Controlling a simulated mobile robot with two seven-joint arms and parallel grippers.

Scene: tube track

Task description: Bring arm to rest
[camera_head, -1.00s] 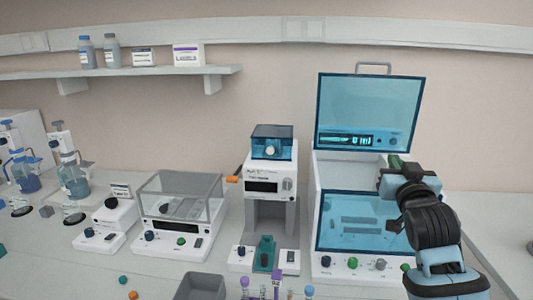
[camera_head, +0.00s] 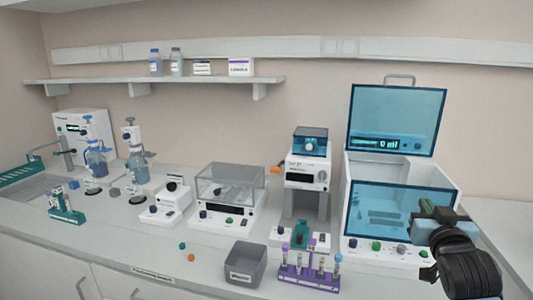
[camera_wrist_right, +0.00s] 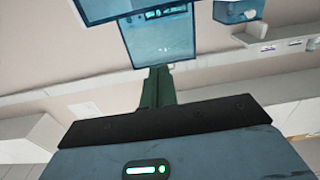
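My right gripper (camera_head: 430,212) is in front of the open blue-lidded machine (camera_head: 352,205) at the right of the head view. Its dark green fingers (camera_wrist_right: 157,88) stand together in the middle of the right wrist view, with nothing seen between them. They look shut and empty. The arm comes in from the lower right corner and hides part of the machine's front right. My left arm and gripper are not in view.
A purple tube rack (camera_head: 308,280) and a grey bin (camera_head: 245,264) stand near the bench's front edge. A clear-covered device (camera_head: 228,212), a white device with a blue top (camera_head: 308,172) and glass bottles (camera_head: 138,172) stand behind. Bare bench (camera_head: 110,222) lies front left.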

